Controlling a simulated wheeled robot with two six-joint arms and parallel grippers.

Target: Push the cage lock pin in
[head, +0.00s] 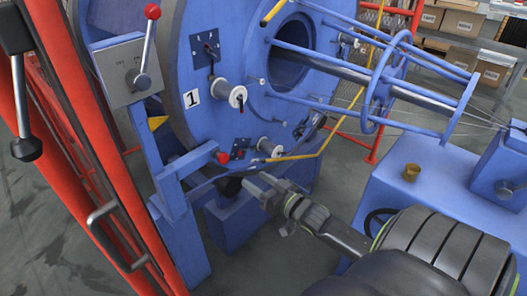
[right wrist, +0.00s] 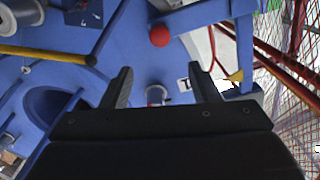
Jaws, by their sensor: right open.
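A red ball knob (head: 223,158), which looks like the head of the cage lock pin, is by the blue bracket at the lower edge of the big blue disc. It also shows in the right wrist view (right wrist: 159,36), above the space between the fingers. The pin's shaft and how deep it sits cannot be made out. My right gripper (head: 262,186) is open and empty, to the right of and a little below the knob in the head view, apart from it. Both fingers show in the right wrist view (right wrist: 160,85). My left gripper is not in view.
The blue disc (head: 180,60) carries white spools (head: 231,95) and a number plate (head: 191,98). A yellow bar (head: 300,155) runs above my right gripper. A grey box with a red-knobbed lever (head: 122,75) and a red frame (head: 60,90) stand at the left.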

